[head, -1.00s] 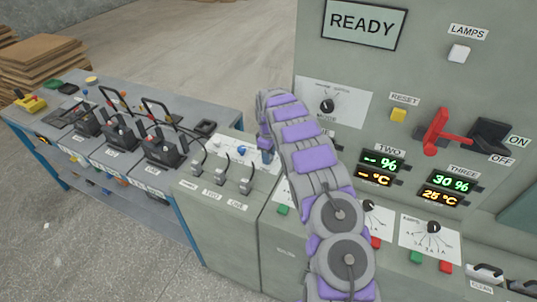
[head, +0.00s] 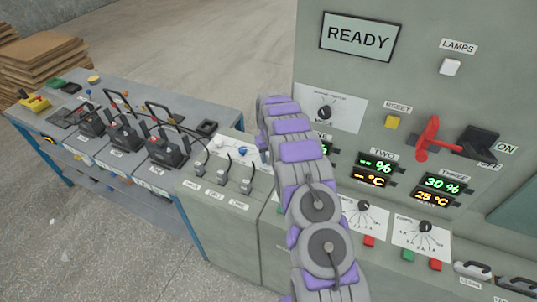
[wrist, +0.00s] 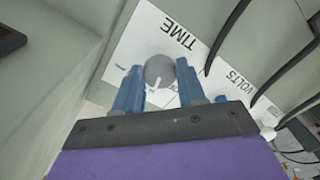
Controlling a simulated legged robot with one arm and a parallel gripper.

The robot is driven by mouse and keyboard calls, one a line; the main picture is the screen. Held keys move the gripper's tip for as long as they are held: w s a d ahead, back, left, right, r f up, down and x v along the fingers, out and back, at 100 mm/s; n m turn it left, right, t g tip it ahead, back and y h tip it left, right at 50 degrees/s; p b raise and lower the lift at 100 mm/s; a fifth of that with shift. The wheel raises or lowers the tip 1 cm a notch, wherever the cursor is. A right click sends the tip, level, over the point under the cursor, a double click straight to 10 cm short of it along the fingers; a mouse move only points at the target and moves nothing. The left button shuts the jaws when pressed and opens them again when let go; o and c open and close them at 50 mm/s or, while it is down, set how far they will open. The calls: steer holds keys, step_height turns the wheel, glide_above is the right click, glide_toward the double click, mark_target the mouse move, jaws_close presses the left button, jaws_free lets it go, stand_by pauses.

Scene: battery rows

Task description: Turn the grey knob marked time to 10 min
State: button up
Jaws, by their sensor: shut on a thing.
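The grey knob marked TIME (wrist: 159,71) shows in the wrist view on a white label plate (wrist: 143,38), with a white pointer line on its face. My gripper (wrist: 159,85) has its two blue fingers on either side of the knob and is shut on it. The pointer line points down toward my gripper's body in the wrist view. The scale marks around the knob are mostly hidden by the fingers, so the setting cannot be read. In the head view my purple and grey arm hides the knob, and the gripper's end is hidden too.
Beside the knob is a VOLTS label (wrist: 236,82) with cables close by. In the head view several cable plugs (head: 222,174) stand left of my arm. The cabinet with the READY screen (head: 359,38), the red lever switch (head: 428,137) and displays rises behind and right.

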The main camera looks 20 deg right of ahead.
mark_target(269, 157)
steer(key=shift+w+r+m, duration=0.1)
steer(key=shift+w+m, duration=0.05)
steer(key=shift+m, duration=0.35)
steer(key=o, duration=1.1)
steer(key=shift+c, duration=0.2)
step_height(269, 157, up, 17)
steer(key=p, duration=0.2)
